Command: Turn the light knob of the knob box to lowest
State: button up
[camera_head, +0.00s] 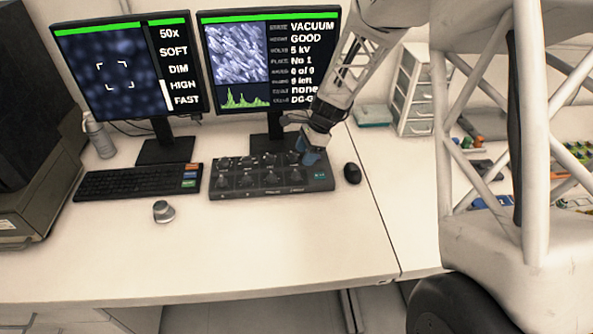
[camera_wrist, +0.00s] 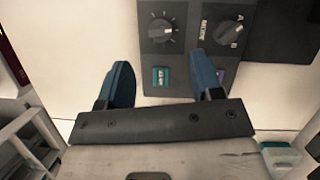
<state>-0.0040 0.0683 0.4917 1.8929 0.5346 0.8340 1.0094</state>
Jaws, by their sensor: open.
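The knob box (camera_head: 235,190) is a dark grey panel on the desk with rows of round knobs. My gripper (camera_head: 314,157) is over its right end. In the wrist view the two blue fingers of my gripper (camera_wrist: 160,61) are spread apart with nothing between them. A round knob (camera_wrist: 160,30) with a dial scale lies just beyond the fingertips, and another knob (camera_wrist: 236,29) is farther right. A teal button (camera_wrist: 161,77) shows between the fingers. Labels are too small to tell which knob is the light knob. The left monitor (camera_head: 126,72) reads 50x, SOFT, DIM, HIGH, FAST.
A black mouse (camera_head: 352,173) is right of the box and a keyboard (camera_head: 138,182) is left. A small grey knob-like object (camera_head: 163,211) lies in front. The right monitor (camera_head: 266,62) stands behind the box. The desk front is clear.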

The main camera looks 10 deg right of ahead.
aim_at(296, 172)
jog(key=shift+x, duration=3.9)
jog(key=shift+c, duration=0.2)
jog(key=c, duration=0.9)
